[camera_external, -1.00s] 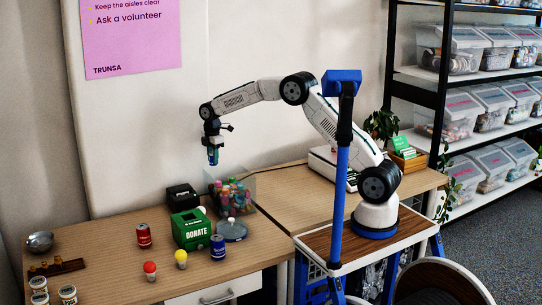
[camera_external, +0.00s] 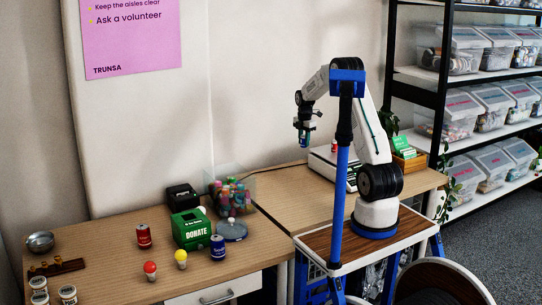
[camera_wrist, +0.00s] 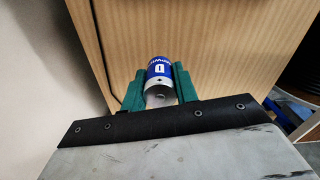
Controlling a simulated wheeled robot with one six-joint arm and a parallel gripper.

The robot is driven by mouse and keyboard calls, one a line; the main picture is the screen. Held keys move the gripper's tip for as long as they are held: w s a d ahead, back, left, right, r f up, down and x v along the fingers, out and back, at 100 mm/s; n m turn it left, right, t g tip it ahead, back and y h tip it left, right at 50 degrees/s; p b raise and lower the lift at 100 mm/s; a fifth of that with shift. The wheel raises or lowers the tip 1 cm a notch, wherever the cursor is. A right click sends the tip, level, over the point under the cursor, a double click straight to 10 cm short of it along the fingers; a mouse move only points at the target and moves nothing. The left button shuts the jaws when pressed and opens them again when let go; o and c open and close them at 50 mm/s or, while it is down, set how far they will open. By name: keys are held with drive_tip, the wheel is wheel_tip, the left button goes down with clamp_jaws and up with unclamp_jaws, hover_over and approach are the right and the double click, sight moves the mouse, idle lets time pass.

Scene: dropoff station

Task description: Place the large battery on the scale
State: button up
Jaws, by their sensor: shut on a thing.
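My gripper (camera_external: 303,140) is shut on the large battery (camera_external: 304,143), which hangs in the air near the left end of the white device on the right table. In the wrist view the battery (camera_wrist: 159,74) is blue and white with a "D" on its label, gripped between two green fingers. The white device (camera_external: 325,160), which looks like the scale, is partly hidden behind my arm and the blue post. A small red and white thing (camera_external: 334,146) shows at its back edge. The scale cannot be made out in the wrist view.
Left of my gripper stand a clear bin of colourful items (camera_external: 231,192), a black box (camera_external: 182,196) and a green donate box (camera_external: 191,229). A wooden box with green cards (camera_external: 407,158) stands at right. Bare tabletop (camera_external: 275,186) lies below my gripper.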

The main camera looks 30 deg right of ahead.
drive_tip(key=s+d, duration=0.3)
drive_tip(key=d, duration=0.2)
drive_tip(key=s+d, duration=0.3)
drive_tip(key=d, duration=0.3)
drive_tip(key=s+d, duration=0.3)
drive_tip(key=d, duration=0.3)
drive_tip(key=shift+s+f, duration=0.2)
drive_tip(key=shift+s, duration=0.15)
drive_tip(key=s+d, duration=0.9)
drive_tip(key=s, duration=0.1)
drive_tip(key=w+d, duration=0.3)
drive_tip(key=w, duration=0.1)
drive_tip(key=w+d+f, duration=0.1)
drive_tip(key=w+d, duration=0.2)
drive_tip(key=w, duration=0.2)
drive_tip(key=w+d+f, duration=0.1)
drive_tip(key=w+d, duration=0.2)
drive_tip(key=w, duration=0.1)
drive_tip(key=shift+w, duration=0.35)
drive_tip(key=shift+f, duration=1.75)
drive_tip(key=shift+f, duration=0.15)
drive_tip(key=o, duration=1)
drive_tip(key=shift+o, duration=0.2)
